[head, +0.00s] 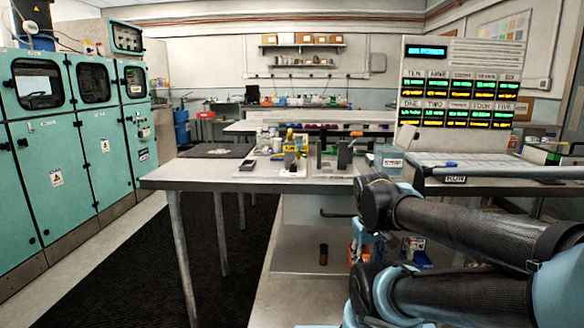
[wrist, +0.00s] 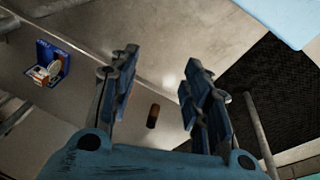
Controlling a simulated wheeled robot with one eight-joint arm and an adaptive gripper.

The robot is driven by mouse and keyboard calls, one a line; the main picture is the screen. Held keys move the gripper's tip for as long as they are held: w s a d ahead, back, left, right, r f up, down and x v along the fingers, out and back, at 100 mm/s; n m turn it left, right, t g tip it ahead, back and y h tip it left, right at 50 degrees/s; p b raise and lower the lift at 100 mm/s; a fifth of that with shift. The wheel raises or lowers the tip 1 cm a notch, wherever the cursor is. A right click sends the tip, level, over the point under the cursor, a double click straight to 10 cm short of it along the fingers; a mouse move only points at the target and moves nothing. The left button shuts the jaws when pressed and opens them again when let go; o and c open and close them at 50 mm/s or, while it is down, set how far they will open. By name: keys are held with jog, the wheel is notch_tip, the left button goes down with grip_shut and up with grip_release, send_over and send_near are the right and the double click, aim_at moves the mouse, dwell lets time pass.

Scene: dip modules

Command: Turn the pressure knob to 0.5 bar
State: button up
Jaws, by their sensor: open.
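I cannot make out a pressure knob or a bar scale in either view. Small equipment on the bench is too small to tell apart. My gripper (wrist: 161,62) is open in the wrist view, with its two dark blue fingers apart and nothing between the tips. In the head view my folded arm fills the lower right, and the fingers cannot be made out clearly.
A grey workbench (head: 205,172) with small equipment stands ahead. A display panel (head: 459,85) with lit readouts is at right. Teal cabinets (head: 60,165) line the left. A blue box (wrist: 47,62) is left in the wrist view. Dark matting (head: 150,265) covers open floor.

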jog(key=w+r+n+t+h, duration=0.2)
jog(key=w+r+n+h, duration=0.1)
jog(key=w+n, duration=0.5)
jog(key=n+t+y, duration=0.2)
jog(key=n+t, duration=1.1)
jog(key=n, duration=1.1)
send_near(293, 165)
jog(key=shift+w+d+f, duration=0.1)
jog(key=shift+w+d, duration=0.1)
jog(key=shift+w, duration=1.55)
jog(key=shift+w+d, duration=0.15)
jog(key=shift+w, duration=1.55)
jog(key=shift+w+d+f, duration=0.1)
jog(key=shift+w+d, duration=0.1)
jog(key=shift+w, duration=1.55)
grip_shut()
